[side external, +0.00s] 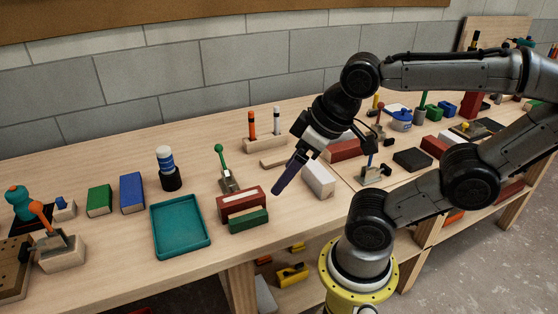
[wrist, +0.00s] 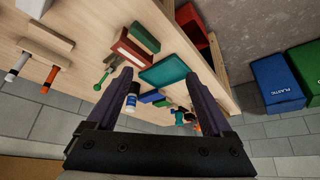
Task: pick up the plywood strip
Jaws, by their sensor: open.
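A thin pale wooden strip, which looks like the plywood strip (side external: 273,161), lies flat on the bench in front of the marker holder, partly hidden behind my gripper in the side view. In the wrist view the strip (wrist: 49,37) is at the left, outside the space between the fingers. My gripper (side external: 278,190) is above the bench, tilted downward, with purple fingers. In the wrist view my gripper (wrist: 158,74) has its fingers spread apart with nothing held between them.
A wooden marker holder (side external: 263,146) stands behind the strip. A white block (side external: 319,180) is right of the gripper. A red block (side external: 240,201), green block (side external: 249,221), green-knobbed lever (side external: 225,170) and teal tray (side external: 181,243) are to its left. Bare bench lies between the lever and holder.

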